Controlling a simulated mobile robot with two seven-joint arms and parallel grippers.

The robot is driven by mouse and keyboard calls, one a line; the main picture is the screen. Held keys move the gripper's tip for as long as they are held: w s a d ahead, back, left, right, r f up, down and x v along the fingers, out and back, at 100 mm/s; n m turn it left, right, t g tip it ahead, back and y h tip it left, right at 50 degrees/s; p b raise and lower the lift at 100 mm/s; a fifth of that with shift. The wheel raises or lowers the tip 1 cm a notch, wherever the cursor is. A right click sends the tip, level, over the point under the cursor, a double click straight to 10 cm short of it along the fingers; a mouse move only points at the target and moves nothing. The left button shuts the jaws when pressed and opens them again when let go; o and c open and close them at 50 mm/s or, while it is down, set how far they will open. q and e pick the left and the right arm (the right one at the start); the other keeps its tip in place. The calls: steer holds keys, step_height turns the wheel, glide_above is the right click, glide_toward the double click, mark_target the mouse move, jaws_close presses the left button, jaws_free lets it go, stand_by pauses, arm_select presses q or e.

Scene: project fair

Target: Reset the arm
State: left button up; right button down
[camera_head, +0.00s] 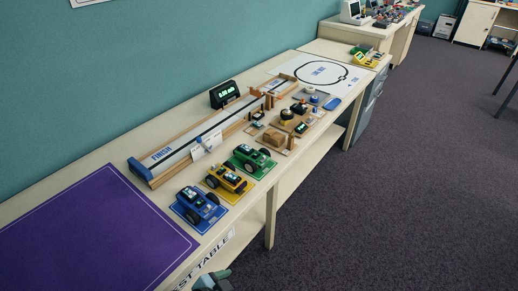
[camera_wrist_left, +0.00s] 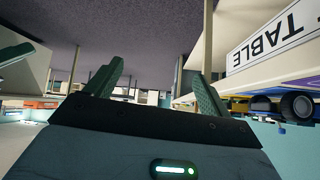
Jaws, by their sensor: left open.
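My left gripper (camera_wrist_left: 155,88) is open and empty in the left wrist view, its two green fingers spread apart with nothing between them. That view is upside down, with the dark floor at the top. In the head view, a small part of my gripper (camera_head: 212,282) shows at the bottom edge, in front of the table's front edge and below its top. The rest of the arm is out of the frame.
The long table (camera_head: 105,153) carries a purple mat (camera_head: 85,240), blue (camera_head: 198,205), yellow (camera_head: 226,181) and green (camera_head: 251,160) model cars, a track marked FINISH (camera_head: 165,152) and a black display (camera_head: 224,94). The table's sign (camera_wrist_left: 270,42) is close on the right. Carpet (camera_head: 400,200) on the right is clear.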

arm_select(q)
steer(key=s+a+f+n+t+y, duration=0.2)
steer(key=s+a+f+n+y, duration=0.2)
steer(key=s+a+n, duration=0.4)
steer(key=s+a, duration=0.4)
steer(key=a, duration=0.2)
steer(key=shift+s+a+f+t, duration=0.15)
steer(key=shift+s+f+t, duration=0.1)
steer(key=shift+t, duration=0.15)
